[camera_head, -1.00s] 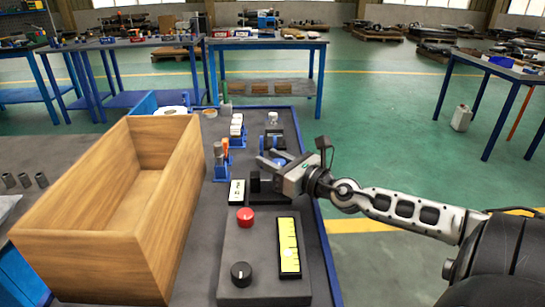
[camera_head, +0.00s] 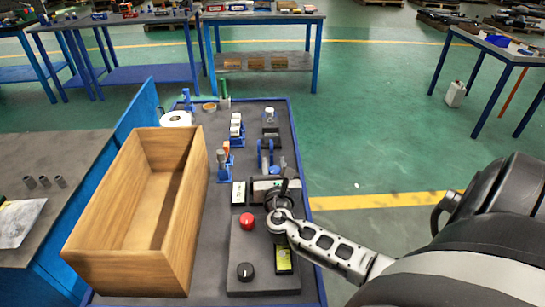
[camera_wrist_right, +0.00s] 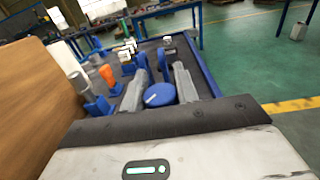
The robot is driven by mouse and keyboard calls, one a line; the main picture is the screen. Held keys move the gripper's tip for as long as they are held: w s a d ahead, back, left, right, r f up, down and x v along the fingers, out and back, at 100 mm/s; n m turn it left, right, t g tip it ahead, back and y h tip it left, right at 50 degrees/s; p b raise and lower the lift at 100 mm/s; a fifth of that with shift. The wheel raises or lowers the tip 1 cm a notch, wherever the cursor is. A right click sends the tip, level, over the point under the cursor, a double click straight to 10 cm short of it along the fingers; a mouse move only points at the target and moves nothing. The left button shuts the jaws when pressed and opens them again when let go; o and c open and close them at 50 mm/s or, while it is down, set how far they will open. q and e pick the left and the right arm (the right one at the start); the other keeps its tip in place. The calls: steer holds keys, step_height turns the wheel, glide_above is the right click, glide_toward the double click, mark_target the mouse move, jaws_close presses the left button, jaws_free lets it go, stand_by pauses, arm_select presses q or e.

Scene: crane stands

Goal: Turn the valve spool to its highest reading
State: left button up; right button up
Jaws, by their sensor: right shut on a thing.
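A blue round knob (camera_wrist_right: 159,95), which I take to be the valve spool, sits between the two grey fingers of my right gripper (camera_wrist_right: 160,75) in the right wrist view. The fingers stand on either side of it, shut on it. In the head view my right gripper (camera_head: 270,172) is at the blue fixture on the bench, and its body hides most of the knob. The yellow gauge panel (camera_head: 284,262) on the grey box is partly covered by my right arm, and its reading cannot be made out. My left gripper is not in view.
A wooden crate (camera_head: 85,262) stands left of the fixtures. The grey box carries a red button (camera_head: 246,220) and a black dial (camera_head: 245,271). Blue stands (camera_head: 224,162) with small parts are behind and left of my gripper. Open floor (camera_head: 380,150) lies to the right.

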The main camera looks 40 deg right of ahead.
steer(key=shift+s+d+m+g+h, duration=0.1)
steer(key=shift+s+m+g+h, duration=0.05)
steer(key=shift+m+g+h, duration=1.45)
steer(key=shift+r, duration=0.1)
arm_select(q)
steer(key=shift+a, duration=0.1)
arm_select(e)
steer(key=o, duration=1)
steer(key=shift+d, duration=0.1)
arm_select(q)
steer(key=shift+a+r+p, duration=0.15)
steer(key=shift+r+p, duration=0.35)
steer(key=shift+p, duration=0.55)
arm_select(e)
steer(key=s+a+r, duration=0.3)
steer(key=r, duration=0.1)
steer(key=s+a+r, duration=0.3)
steer(key=s+r, duration=0.1)
steer(key=s+a+r, duration=0.3)
steer(key=r, duration=0.2)
steer(key=shift+s+a, duration=0.15)
steer(key=shift+s, duration=0.2)
